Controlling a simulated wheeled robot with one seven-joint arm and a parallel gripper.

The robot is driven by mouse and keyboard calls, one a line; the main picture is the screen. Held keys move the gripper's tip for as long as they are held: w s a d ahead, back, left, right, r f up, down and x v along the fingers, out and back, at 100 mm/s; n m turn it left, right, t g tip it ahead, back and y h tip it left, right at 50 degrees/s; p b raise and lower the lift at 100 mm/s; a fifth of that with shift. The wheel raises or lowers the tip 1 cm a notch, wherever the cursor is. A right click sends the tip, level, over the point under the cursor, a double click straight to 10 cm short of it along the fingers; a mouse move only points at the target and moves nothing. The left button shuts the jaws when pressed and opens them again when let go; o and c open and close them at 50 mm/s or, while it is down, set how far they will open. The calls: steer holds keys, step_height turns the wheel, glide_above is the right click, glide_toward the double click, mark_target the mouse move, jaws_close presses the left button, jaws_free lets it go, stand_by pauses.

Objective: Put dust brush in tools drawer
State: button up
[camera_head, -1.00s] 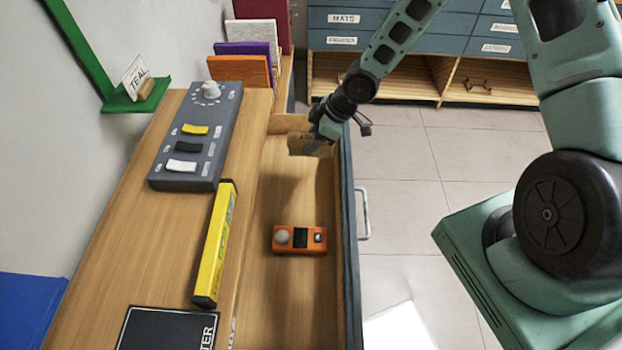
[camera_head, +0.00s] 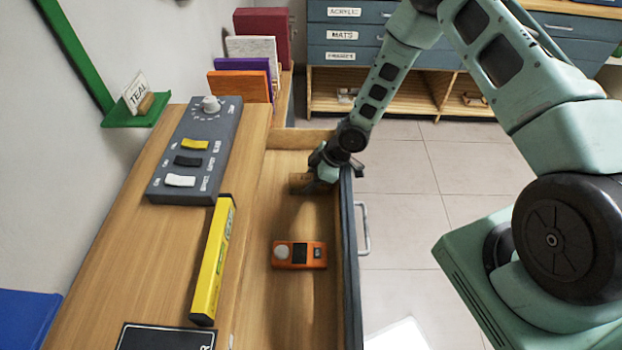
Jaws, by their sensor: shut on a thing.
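The open drawer (camera_head: 259,310) has a wooden inside, a dark grey front and a metal handle on its right side. My gripper (camera_head: 314,182) is inside the far part of the drawer, close to its front panel. It is shut on a tan, wood-coloured piece, seemingly the dust brush (camera_head: 300,181). Only part of the brush shows; the gripper hides the rest. The brush is low in the drawer, but I cannot tell whether it touches the floor. An orange device (camera_head: 300,254) with a round knob lies in the drawer, nearer the camera and apart from the brush.
On the worktop left of the drawer are a grey switch panel (camera_head: 213,133), a yellow level (camera_head: 212,265) and a black plate (camera_head: 165,337). Upright boards (camera_head: 238,88) stand behind. Labelled drawers (camera_head: 345,57) are across the floor. The drawer's middle is free around the orange device.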

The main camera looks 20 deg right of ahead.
steer(key=o, duration=0.5)
steer(key=shift+f, duration=0.15)
steer(key=o, duration=0.4)
steer(key=shift+o, duration=0.2)
